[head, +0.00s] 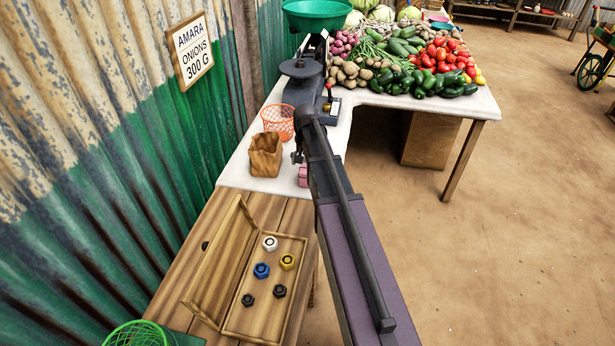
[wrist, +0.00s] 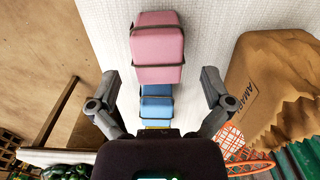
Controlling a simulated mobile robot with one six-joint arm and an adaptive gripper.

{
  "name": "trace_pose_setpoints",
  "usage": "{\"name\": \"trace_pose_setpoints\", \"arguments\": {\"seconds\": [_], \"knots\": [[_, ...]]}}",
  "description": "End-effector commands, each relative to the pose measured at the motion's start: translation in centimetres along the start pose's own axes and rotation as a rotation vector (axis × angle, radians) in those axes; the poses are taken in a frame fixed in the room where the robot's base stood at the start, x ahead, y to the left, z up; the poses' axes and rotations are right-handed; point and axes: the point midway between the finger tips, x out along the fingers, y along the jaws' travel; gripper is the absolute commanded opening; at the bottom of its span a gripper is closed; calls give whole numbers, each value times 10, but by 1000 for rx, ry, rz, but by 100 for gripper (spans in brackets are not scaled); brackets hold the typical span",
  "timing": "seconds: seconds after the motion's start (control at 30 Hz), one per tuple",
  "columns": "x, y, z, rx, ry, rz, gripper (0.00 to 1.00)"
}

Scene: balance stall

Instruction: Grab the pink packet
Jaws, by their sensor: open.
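The pink packet (wrist: 157,52) stands on the white cloth in the wrist view, a rounded block with dark bands and a second pink section behind it. I cannot tell if that section is a separate packet. In the head view only a bit of pink (head: 302,176) shows at the left of my arm. My gripper (wrist: 160,76) is open, one finger at each side of the packet's near end, with gaps and no visible contact. Blue (wrist: 157,91) and yellow (wrist: 157,125) packets line up nearer my palm.
A brown paper bag (head: 265,156) and an orange wire basket (head: 279,121) stand close by on the white table. A scale (head: 301,90) and vegetables lie beyond. An open wooden box (head: 255,320) with several weights is in front. Corrugated wall (head: 100,150) bounds the left.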

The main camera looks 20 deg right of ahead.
Motion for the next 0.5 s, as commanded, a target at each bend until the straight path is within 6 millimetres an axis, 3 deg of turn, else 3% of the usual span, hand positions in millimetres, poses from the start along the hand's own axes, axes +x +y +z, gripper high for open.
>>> {"name": "trace_pose_setpoints", "arguments": {"seconds": [0.5], "knots": [[27, 2, -2, 1, 0, 0, 100]]}}
